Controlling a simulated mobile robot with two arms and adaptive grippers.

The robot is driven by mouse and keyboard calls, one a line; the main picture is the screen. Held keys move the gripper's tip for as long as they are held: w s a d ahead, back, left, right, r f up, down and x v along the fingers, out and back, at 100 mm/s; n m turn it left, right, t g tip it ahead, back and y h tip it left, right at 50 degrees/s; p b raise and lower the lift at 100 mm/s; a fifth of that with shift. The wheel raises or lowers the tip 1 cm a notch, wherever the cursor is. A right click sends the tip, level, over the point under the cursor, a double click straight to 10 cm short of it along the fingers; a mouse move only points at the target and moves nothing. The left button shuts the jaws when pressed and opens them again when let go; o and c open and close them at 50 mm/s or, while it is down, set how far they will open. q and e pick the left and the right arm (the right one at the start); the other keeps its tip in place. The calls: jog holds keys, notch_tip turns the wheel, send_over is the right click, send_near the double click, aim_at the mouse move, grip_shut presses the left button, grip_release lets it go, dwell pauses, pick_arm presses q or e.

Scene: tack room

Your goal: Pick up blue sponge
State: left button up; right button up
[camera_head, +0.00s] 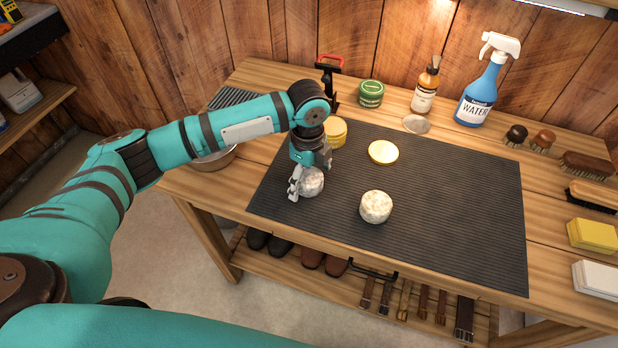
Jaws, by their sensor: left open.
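I see no blue sponge in the head view. My left gripper (308,178) is open and points down over the left part of the dark ribbed mat (450,210). Its fingers are around or just above a round, whitish speckled piece (314,184); I cannot tell if they touch it. A second whitish speckled round piece (376,207) lies on the mat to the right. A round yellow piece (335,132) is partly hidden behind the gripper. My right gripper is not in view.
Behind stand a green tin (371,93), a brown bottle (425,90) and a blue spray bottle (483,88). Brushes (588,165), a yellow block (592,235) and a white block (597,279) line the right. The mat's right half is clear.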

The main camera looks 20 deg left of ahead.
pick_arm(q)
jog(key=shift+f, duration=0.4)
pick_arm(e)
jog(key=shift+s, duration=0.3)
pick_arm(q)
jog(key=shift+c, duration=0.3)
jog(key=c, duration=0.9)
jog(key=shift+r, duration=0.15)
